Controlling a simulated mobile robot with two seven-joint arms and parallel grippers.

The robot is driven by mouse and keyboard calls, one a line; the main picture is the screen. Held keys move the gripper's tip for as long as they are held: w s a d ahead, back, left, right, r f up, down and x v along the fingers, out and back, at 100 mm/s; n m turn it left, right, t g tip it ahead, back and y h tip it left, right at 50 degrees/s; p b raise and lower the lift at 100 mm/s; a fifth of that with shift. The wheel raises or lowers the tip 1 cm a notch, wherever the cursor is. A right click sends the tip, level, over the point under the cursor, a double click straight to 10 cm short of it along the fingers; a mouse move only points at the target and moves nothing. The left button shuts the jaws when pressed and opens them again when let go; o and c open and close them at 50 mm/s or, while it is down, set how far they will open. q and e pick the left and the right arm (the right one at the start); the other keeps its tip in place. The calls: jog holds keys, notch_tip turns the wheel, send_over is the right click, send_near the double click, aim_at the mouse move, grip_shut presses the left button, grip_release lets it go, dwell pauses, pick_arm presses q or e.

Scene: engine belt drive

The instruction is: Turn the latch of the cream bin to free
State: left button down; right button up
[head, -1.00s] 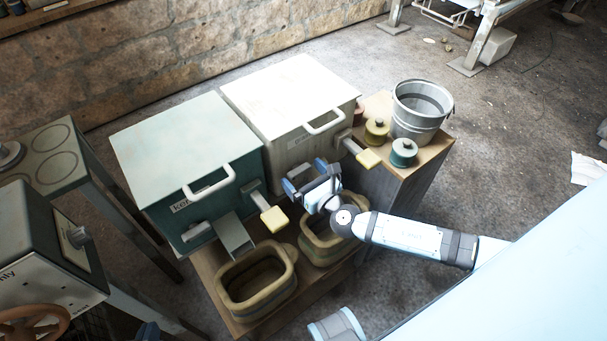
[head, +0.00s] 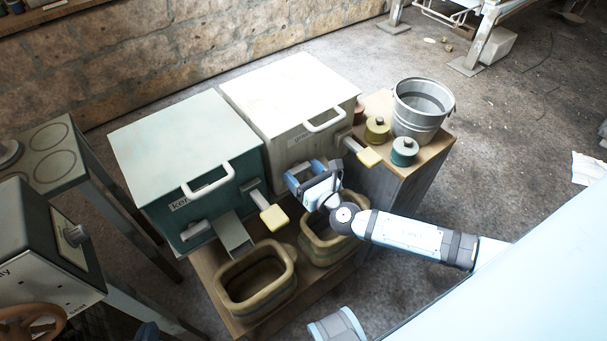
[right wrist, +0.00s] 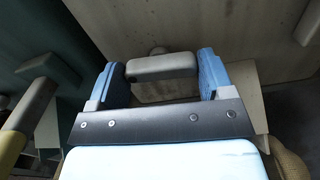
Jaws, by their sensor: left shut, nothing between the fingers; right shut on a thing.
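The cream bin (head: 290,95) stands to the right of the teal bin (head: 185,150), with its lid down. My right gripper (head: 307,172) is at the lower front of the cream bin. In the right wrist view its blue fingers (right wrist: 162,75) are closed on the two ends of a grey latch bar (right wrist: 160,67), which lies nearly level across that picture. In the head view the gripper hides this latch. My left gripper (head: 148,332) shows only as a dark blue piece at the bottom edge, shut and away from the bins.
Handles with yellow grips stick out from the teal bin (head: 273,217) and cream bin (head: 369,157). Two tubs (head: 255,307) (head: 320,250) stand below. A metal bucket (head: 421,110) and small lidded pots (head: 404,152) stand at right. The floor at right is mostly clear.

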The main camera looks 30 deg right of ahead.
jog(key=m+b, duration=0.5)
jog(key=m, duration=0.3)
jog(key=shift+f+m, duration=0.15)
jog(key=shift+m, duration=0.25)
jog(key=m+b, duration=0.1)
jog(key=m, duration=0.1)
jog(key=shift+m, duration=0.4)
jog(key=m, duration=0.3)
jog(key=shift+m, duration=0.7)
pick_arm(q)
jog(key=w+d+r+t+h, duration=0.2)
jog(key=d+r+t, duration=0.1)
jog(key=r, duration=0.2)
jog(key=shift+w, duration=0.15)
pick_arm(e)
jog(key=shift+m, duration=0.5)
